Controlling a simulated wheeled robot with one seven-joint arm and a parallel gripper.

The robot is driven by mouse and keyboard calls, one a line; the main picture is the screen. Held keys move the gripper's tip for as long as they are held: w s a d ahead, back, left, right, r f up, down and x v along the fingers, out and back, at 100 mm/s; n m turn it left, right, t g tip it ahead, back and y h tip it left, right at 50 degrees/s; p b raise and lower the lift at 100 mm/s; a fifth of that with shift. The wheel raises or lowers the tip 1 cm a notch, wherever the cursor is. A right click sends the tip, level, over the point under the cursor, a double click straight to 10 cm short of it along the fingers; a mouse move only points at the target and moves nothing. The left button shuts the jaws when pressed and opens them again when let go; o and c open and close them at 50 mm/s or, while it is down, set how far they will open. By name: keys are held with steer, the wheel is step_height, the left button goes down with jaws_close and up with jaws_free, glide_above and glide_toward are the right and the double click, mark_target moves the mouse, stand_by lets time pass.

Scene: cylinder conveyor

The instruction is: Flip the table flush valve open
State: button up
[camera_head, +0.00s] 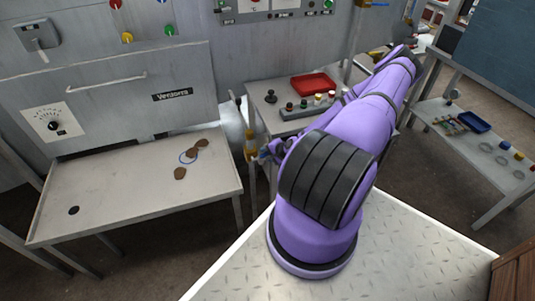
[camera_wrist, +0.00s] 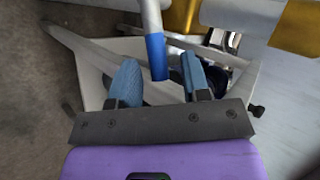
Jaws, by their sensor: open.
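A grey lever with a blue end (camera_wrist: 156,55) shows in the wrist view and appears to be the valve handle. It hangs down from the top edge, its blue end between the two blue fingertips of my gripper (camera_wrist: 160,82). The gripper is open, and I cannot tell whether either finger touches the lever. In the head view my gripper (camera_head: 266,153) is mostly hidden by my arm, beside a yellow fitting (camera_head: 250,147) between the two tables. The valve body is not clear in either view.
A metal table (camera_head: 110,205) with several brown pieces (camera_head: 180,173) stands at left. Another table (camera_head: 262,118) behind my arm bears a red tray (camera_head: 313,83) and a row of buttons. A third table (camera_head: 460,160) at right bears a blue tray (camera_head: 473,122).

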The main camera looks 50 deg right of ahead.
mark_target(257, 157)
steer(key=shift+w+f, duration=0.2)
steer(key=shift+w, duration=0.05)
jaws_close()
steer(key=a+r+n+g+h, duration=0.1)
steer(key=w+r+n+g+h, duration=0.1)
steer(key=h, duration=0.1)
steer(key=shift+a+r+g+h, duration=0.3)
steer(key=shift+a, duration=0.05)
steer(key=shift+w+a+r+n+g+h, duration=0.3)
steer(key=shift+a+n+g+h, duration=0.2)
steer(key=shift+h, duration=0.4)
steer(key=shift+w+a+r+n+g+h, duration=0.3)
steer(key=shift+a+n+g+h, duration=0.15)
steer(key=shift+h, duration=0.45)
steer(key=shift+a, duration=0.15)
